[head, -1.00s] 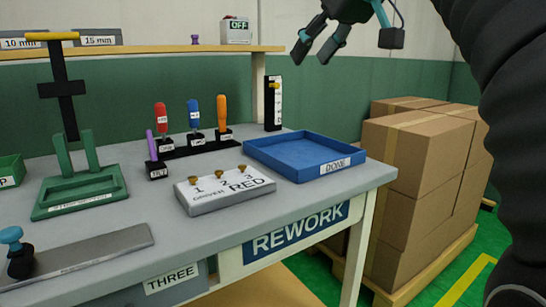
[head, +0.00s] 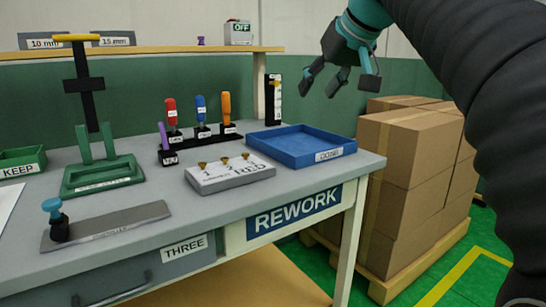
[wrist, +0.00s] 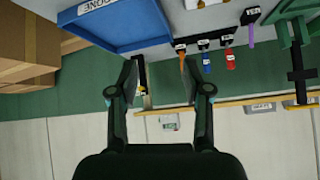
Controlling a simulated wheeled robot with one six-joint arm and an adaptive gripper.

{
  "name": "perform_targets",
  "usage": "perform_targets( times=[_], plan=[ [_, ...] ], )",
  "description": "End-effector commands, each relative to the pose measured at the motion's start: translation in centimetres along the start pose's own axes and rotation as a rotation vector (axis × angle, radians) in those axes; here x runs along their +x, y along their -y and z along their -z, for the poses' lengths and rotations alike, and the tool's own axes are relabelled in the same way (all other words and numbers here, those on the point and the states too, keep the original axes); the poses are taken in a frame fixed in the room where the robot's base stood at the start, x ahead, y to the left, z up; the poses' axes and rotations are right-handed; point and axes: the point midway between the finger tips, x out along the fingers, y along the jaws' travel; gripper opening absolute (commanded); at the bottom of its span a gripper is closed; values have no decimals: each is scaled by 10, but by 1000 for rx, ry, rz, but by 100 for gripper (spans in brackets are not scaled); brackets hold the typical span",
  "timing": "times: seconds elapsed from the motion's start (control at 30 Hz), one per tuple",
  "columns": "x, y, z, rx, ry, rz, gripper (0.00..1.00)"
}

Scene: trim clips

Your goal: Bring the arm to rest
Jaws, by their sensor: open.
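My gripper (head: 338,80) is raised in the air at the upper right of the head view, above and behind the blue DONE tray. It is open, with nothing between its fingers. In the wrist view my gripper (wrist: 157,80) also shows open and empty, its two fingers well apart. My dark ribbed arm comes down the right side of the head view and hides part of the room there.
The grey REWORK bench (head: 150,240) holds the blue tray (head: 300,158), a RED block (head: 230,175) with brass screws, a rack of coloured drivers (head: 200,138) and a green stand (head: 102,178). Stacked cartons (head: 405,180) stand to the right on a pallet.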

Motion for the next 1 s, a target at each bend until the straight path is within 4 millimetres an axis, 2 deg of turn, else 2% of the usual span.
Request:
perform_targets(
  times=[0.17,0.37,0.67,1.0],
  plan=[
    [29,-14,-33,75,45,-42,49],
    [63,-29,-102,166,106,-112,49],
    [94,-36,-236,243,194,-210,49],
    [108,-25,-409,244,290,-279,49]
  ],
)
